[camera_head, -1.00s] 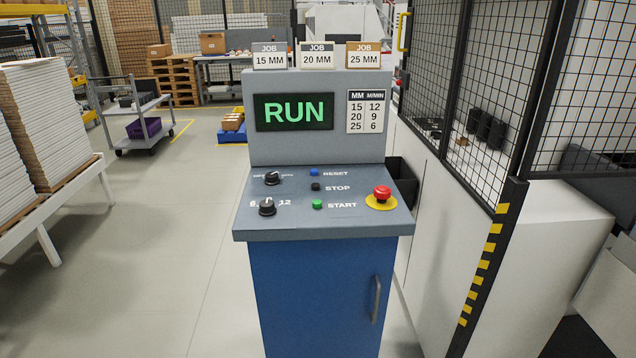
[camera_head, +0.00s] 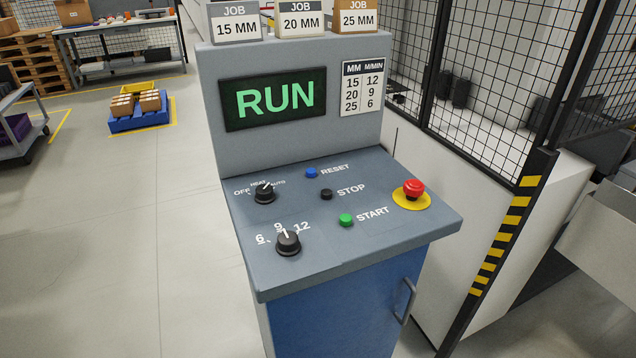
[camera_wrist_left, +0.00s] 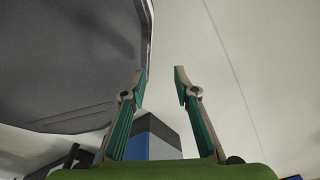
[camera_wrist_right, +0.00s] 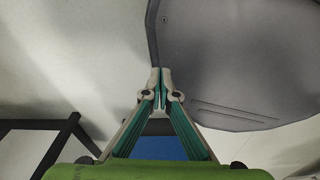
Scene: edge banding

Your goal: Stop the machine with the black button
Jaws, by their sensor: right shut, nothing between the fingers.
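The black STOP button (camera_head: 326,194) sits on the sloped grey panel (camera_head: 320,245) of the control console, between the blue RESET button (camera_head: 311,172) and the green START button (camera_head: 346,220). The screen (camera_head: 275,99) reads RUN in green. Neither gripper shows in the head view. In the left wrist view my left gripper (camera_wrist_left: 160,72) is open and empty. In the right wrist view my right gripper (camera_wrist_right: 161,72) is shut with its fingertips together and nothing between them. The buttons do not show in either wrist view.
A red emergency button (camera_head: 413,188) on a yellow disc sits at the panel's right. Two black knobs (camera_head: 264,193) (camera_head: 288,243) are at the left. A mesh fence (camera_head: 480,75) with a striped post (camera_head: 507,230) stands right of the console.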

